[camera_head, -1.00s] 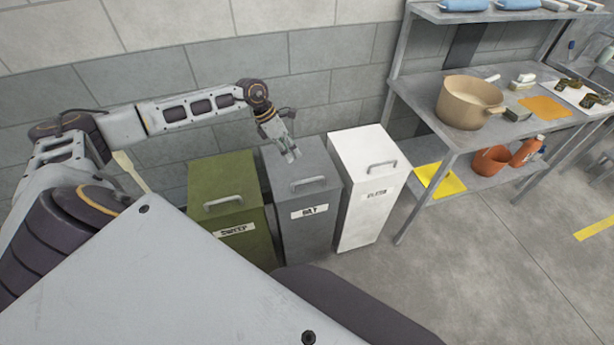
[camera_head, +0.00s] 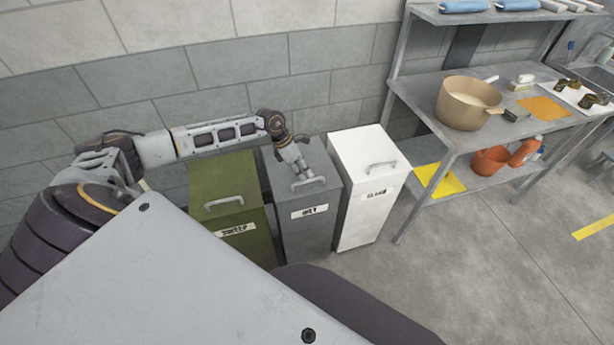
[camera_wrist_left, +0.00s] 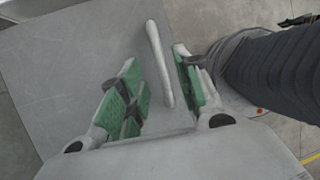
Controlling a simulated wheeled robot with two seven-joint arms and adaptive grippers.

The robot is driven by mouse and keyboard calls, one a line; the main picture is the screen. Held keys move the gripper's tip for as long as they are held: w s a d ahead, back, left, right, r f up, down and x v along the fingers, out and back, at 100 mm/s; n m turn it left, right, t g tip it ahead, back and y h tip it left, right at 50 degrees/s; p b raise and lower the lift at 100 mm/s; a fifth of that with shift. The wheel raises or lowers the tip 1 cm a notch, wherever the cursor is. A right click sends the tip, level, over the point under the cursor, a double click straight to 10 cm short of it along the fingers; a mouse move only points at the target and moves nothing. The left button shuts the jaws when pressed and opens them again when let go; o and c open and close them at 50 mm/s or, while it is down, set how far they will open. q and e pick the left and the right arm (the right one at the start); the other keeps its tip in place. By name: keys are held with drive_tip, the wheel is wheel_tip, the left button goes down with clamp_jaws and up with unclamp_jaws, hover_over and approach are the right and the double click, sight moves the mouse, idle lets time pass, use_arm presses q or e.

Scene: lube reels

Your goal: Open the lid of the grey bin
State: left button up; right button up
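The grey bin (camera_head: 308,232) stands between a green bin and a white bin, with its lid (camera_head: 324,160) shut. A bar handle (camera_head: 308,184) is near the lid's front edge, above a white label. My left gripper (camera_head: 300,174) is over the lid, right at the handle. In the left wrist view the gripper (camera_wrist_left: 163,95) is open, its green-padded fingers apart, with the handle (camera_wrist_left: 160,62) running up between and beyond them. I cannot tell whether either finger touches it. My right gripper is not in view.
The green bin (camera_head: 228,178) is close on the left and the white bin (camera_head: 366,150) close on the right. A metal shelf table (camera_head: 425,100) with a pot (camera_head: 468,102) stands further right. A block wall is close behind the bins. The floor at right is clear.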

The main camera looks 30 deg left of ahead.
use_arm(q)
drive_tip(key=shift+x, duration=1.9)
drive_tip(key=shift+c, duration=0.2)
clamp_jaws()
